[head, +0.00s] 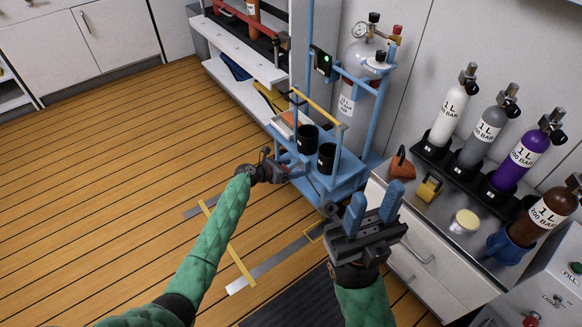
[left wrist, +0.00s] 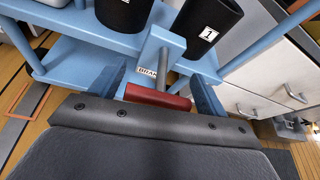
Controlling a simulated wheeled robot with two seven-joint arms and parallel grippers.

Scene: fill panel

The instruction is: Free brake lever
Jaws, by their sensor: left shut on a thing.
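The brake lever (left wrist: 158,97) has a red crossbar handle on a grey rod, at the blue cart (head: 345,178). A partly covered label (left wrist: 148,73) beside it reads "BRA…". My left gripper (head: 285,172) is at the cart's low near side. In the left wrist view its two blue fingers (left wrist: 160,95) stand at the two ends of the red handle, shut on it. In the head view the lever is too small and covered to make out. My right gripper (head: 376,200) is open and empty, in front of the drawer cabinet.
The cart carries black cups (head: 326,158) and a gas cylinder (head: 362,58). Yellow and grey floor markings (head: 262,270) lie before it. Floor on the left is clear.

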